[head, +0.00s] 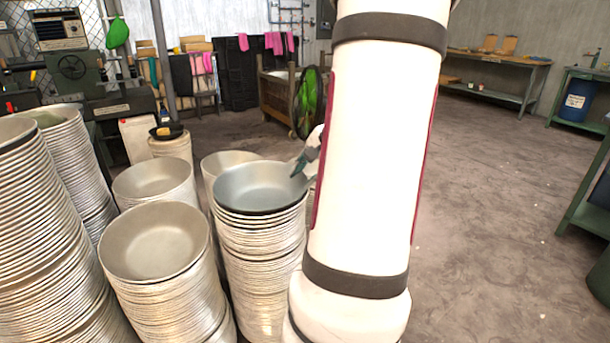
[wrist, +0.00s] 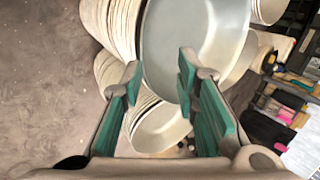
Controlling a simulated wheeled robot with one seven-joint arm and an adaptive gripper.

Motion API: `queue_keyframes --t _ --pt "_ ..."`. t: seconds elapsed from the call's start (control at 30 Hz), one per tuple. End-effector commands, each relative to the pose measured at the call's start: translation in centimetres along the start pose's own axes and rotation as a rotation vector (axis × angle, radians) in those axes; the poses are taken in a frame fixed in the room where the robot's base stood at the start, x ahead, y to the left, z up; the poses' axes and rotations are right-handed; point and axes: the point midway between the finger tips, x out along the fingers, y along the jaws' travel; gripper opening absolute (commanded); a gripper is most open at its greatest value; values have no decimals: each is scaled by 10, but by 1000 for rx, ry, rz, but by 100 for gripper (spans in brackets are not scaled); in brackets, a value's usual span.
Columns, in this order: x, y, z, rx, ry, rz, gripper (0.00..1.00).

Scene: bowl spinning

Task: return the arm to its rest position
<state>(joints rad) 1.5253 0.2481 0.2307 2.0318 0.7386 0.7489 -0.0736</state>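My gripper (wrist: 160,82) is open in the wrist view, its two teal-padded fingers spread wide. A blue-grey bowl (wrist: 195,35) shows just past and between the fingertips; neither finger is closed on it. In the head view the same bowl (head: 258,187) sits on top of a tall stack of pale bowls (head: 262,260). Part of my gripper (head: 303,165) shows at the bowl's right rim. I cannot tell whether it touches the rim. My white arm hides the rest of the gripper.
More bowl stacks (head: 155,245) stand close on the left, with a taller one (head: 35,240) at the far left. A green-framed bench (head: 500,62) stands at the back right. The floor (head: 480,200) right of my arm is clear.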

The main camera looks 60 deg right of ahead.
Motion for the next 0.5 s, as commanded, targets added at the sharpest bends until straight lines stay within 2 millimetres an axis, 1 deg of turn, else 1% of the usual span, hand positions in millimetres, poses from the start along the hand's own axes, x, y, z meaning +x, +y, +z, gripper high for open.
queue_keyframes --t 0.37,0.47,0.5 --pt "0 -1 1 -4 -2 1 28" --pt "0 -9 16 -42 -18 10 28" --pt "0 -15 28 -72 -32 17 28"
